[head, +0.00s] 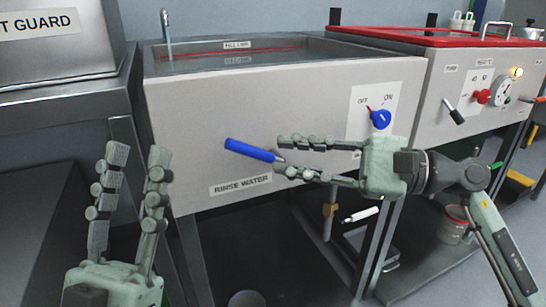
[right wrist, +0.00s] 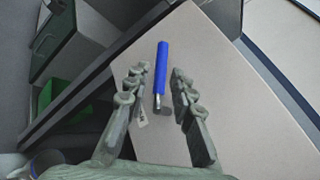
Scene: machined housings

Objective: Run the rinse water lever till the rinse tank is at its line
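The rinse water lever (head: 250,150) has a blue handle on the front panel of the rinse tank (head: 230,110), above the RINSE WATER label (head: 240,185). The lever slants up to the left. Water runs from the spout (head: 166,32) into the tank, near a red line (head: 245,52) inside. My right gripper (head: 278,158) is open, its fingers pointing left around the lever's root. In the right wrist view the lever (right wrist: 161,68) stands between the open fingers (right wrist: 157,80), apparently touching neither. My left gripper (head: 135,150) is open and empty at lower left.
A blue knob (head: 381,119) with OFF and ON marks is on the tank's right front. A red-rimmed tank (head: 430,38) with a red knob and a dark lever stands to the right. A metal guard box (head: 60,45) is at left. A bucket (head: 453,225) stands below.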

